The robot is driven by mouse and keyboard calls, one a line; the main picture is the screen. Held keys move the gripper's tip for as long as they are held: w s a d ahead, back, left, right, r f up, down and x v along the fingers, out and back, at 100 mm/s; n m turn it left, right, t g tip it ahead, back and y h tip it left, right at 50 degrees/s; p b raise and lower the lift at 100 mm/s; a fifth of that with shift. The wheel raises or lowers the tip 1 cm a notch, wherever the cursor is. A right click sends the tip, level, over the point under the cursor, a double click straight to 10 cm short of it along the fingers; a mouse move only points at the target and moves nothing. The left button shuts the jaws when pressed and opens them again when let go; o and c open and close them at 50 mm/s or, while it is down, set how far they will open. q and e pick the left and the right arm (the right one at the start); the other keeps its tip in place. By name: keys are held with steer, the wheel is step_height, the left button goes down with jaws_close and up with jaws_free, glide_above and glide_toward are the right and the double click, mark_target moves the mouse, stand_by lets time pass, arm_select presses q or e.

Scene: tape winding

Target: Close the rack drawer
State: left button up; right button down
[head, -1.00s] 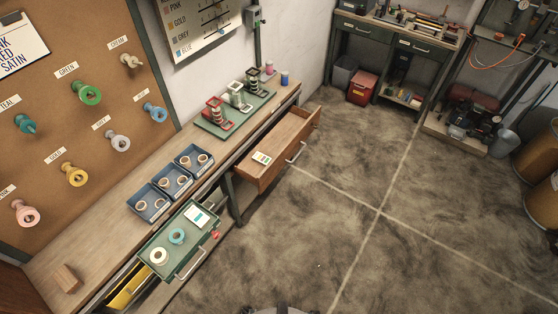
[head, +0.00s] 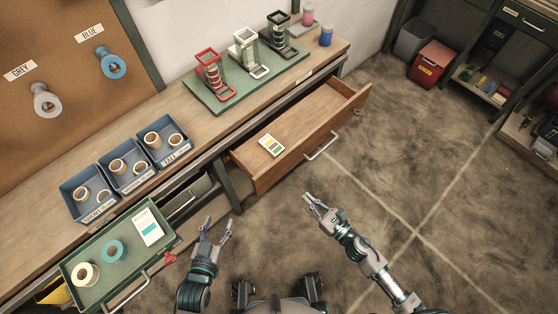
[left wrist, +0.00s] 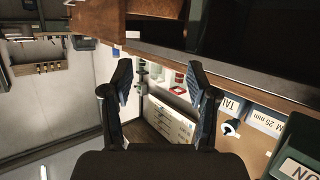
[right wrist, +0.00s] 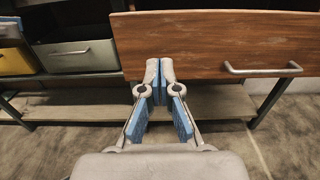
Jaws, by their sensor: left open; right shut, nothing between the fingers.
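A wooden drawer (head: 330,120) stands pulled out from under the bench. A colour card (head: 271,145) lies inside it, and its front bears a metal handle (head: 322,146). The drawer front (right wrist: 215,42) and handle (right wrist: 262,70) also show in the right wrist view. My right gripper (head: 315,201) is shut and empty in front of the drawer, apart from the handle; its fingers (right wrist: 160,80) point at the left part of the front. My left gripper (head: 219,226) is open and empty, between the wooden drawer and a green pulled-out drawer (head: 134,247). I cannot tell which drawer is the rack drawer.
The green drawer holds a teal roll (head: 113,251), a cream roll (head: 86,274) and a card (head: 148,227). Blue bins (head: 131,172) of rings and a green tray (head: 215,107) with several reel stands are on the bench (head: 210,120).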

mark_target(277, 166)
steer(key=x, duration=1.2)
steer(key=shift+w+d+r, duration=0.1)
steer(key=shift+w, duration=0.2)
steer(key=shift+w+a, duration=0.35)
steer(key=shift+a, duration=0.25)
arm_select(q)
steer(key=shift+w+d+r+t+h, duration=0.2)
steer(key=shift+r+t+h, duration=0.15)
steer(key=shift+r, duration=0.25)
steer(key=shift+d, duration=0.25)
arm_select(e)
steer(key=shift+d, duration=0.2)
steer(key=shift+w+a, duration=0.1)
steer(key=shift+w, duration=0.1)
arm_select(q)
step_height(277, 166, up, 10)
steer(key=s+d+t+h+b, duration=0.1)
steer(key=t+b, duration=0.3)
steer(key=t, duration=0.4)
steer(key=shift+s+b, duration=0.15)
steer(key=shift+b, duration=0.2)
arm_select(e)
steer(key=x, duration=1.8)
steer(key=shift+r, duration=0.25)
